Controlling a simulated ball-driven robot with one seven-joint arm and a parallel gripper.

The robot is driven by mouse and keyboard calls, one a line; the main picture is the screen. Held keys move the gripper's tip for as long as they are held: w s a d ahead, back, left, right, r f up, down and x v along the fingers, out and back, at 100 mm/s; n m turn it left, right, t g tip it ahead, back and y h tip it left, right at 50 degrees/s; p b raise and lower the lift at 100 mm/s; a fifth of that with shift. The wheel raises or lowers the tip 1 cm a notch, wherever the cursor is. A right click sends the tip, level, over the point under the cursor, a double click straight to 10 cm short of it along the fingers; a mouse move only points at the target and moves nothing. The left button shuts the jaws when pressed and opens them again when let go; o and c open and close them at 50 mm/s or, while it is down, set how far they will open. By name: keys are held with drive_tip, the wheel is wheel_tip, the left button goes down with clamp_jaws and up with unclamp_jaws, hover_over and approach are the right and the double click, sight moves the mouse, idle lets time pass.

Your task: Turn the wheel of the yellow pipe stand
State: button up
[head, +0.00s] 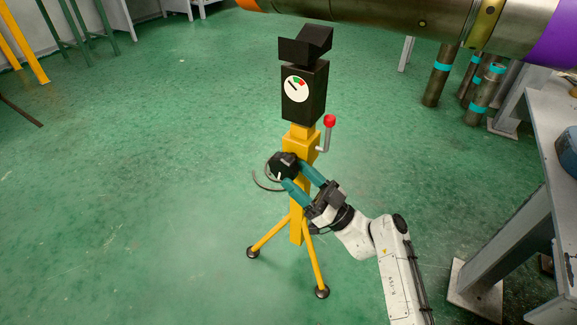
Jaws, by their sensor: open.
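The yellow pipe stand (296,225) stands upright on the floor on splayed legs, with a black box with a round dial and a black V-shaped top. Its wheel (258,183) shows as a thin dark ring on the left side of the post, beside a black hub (281,164). The rest of the ring is hidden behind the post, hub and gripper. My gripper (293,173) reaches in from the lower right, its teal fingers apart and open. The fingertips are at the hub, in front of the post; I cannot tell whether they touch.
A red-knobbed lever (329,121) sticks out on the stand's right side. A large metal pipe (400,19) crosses the top right. A grey table (553,130) is at the right edge, with pipe pieces (481,97) behind it.

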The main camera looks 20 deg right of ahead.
drive_tip(key=v, duration=0.6)
drive_tip(key=shift+s, duration=0.15)
drive_tip(key=shift+d, duration=0.1)
